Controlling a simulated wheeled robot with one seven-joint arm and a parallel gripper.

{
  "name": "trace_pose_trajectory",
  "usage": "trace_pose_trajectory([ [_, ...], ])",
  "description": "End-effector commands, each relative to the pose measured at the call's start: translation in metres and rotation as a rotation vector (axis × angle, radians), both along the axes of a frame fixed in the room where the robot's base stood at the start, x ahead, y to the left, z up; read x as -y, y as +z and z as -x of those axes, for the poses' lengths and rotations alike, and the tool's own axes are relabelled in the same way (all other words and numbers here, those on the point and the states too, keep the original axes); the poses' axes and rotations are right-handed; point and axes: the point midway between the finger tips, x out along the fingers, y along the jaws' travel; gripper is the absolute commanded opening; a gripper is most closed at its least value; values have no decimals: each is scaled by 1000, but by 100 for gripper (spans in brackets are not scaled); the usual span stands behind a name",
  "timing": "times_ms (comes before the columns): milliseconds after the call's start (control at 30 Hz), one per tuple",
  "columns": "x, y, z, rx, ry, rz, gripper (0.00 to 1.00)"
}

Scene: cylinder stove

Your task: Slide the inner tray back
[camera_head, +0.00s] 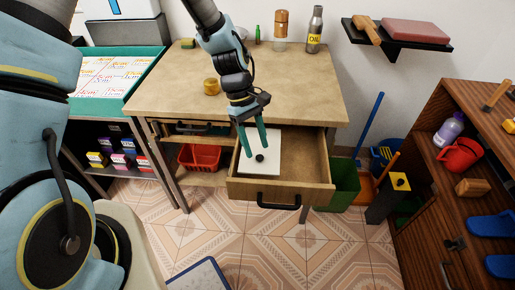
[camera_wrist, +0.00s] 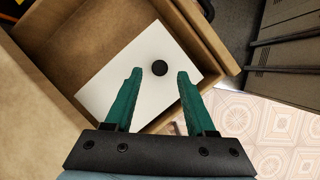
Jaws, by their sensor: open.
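The inner tray (camera_head: 271,163) is a flat white panel with a round black knob (camera_head: 260,158). It lies in the left part of an open wooden drawer (camera_head: 318,188) under the table. In the wrist view, the white tray (camera_wrist: 120,92) spans the drawer's width, and its black knob (camera_wrist: 159,68) shows near one end. My gripper (camera_head: 252,149) points down over the tray. In the wrist view, my gripper (camera_wrist: 158,74) is open, with the knob between the lines of its two green fingers, near the fingertips. I cannot tell whether a finger touches the knob.
The drawer's right part (camera_head: 305,155) is empty. The wooden tabletop (camera_head: 285,95) is above it, with a small yellow-brown round object (camera_head: 211,86) on it. A red basket (camera_head: 200,157) is at the left below the table, and a green bin (camera_head: 344,184) is at the right.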

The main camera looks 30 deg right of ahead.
Motion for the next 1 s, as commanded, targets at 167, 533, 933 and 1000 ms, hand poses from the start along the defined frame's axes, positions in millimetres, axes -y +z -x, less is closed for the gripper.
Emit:
trace_pose_trajectory([
  [167,1,-17,7,0,0,-1,55],
  [533,1,-23,9,2,0,1,55],
  [933,1,-23,9,2,0,1,11],
  [1000,1,-23,9,1,0,1,4],
])
